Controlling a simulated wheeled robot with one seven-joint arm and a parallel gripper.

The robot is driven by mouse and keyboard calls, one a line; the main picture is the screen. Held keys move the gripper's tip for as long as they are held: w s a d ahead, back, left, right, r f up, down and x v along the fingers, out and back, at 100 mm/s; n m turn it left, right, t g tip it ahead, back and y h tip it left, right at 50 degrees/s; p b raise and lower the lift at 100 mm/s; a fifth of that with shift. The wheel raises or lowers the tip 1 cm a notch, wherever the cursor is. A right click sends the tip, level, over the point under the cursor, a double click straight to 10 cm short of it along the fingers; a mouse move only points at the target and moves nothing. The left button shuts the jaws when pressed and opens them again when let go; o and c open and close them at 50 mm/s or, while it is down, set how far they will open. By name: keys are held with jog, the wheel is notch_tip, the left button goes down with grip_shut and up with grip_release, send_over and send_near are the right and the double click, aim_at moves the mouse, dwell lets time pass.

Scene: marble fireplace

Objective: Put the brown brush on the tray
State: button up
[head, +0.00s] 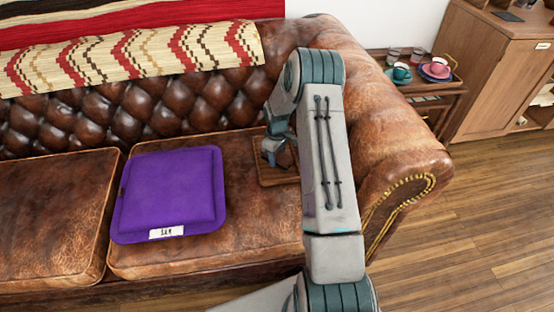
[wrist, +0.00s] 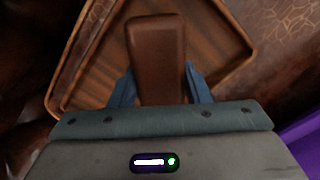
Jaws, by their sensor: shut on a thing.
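The brown brush (wrist: 156,50) is between the two blue fingers of my gripper (wrist: 158,85) in the wrist view, and the fingers are shut on it. The wooden tray (wrist: 228,82) lies beneath, with the brush over its inside. I cannot tell whether the brush touches the tray floor. In the head view, the tray (head: 278,181) lies on the right seat cushion of the leather sofa. My gripper (head: 272,152) is low over the tray there, and my arm hides part of the tray. The brush is not clear in that view.
A purple cushion (head: 170,190) with a white label lies on the sofa seat left of the tray. The tufted sofa back (head: 130,110) and the right armrest (head: 390,130) bound the seat. A side table with cups (head: 402,72) stands beyond the armrest.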

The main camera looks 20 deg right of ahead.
jog(key=shift+f, duration=0.75)
jog(key=shift+f, duration=0.15)
jog(key=o, duration=1)
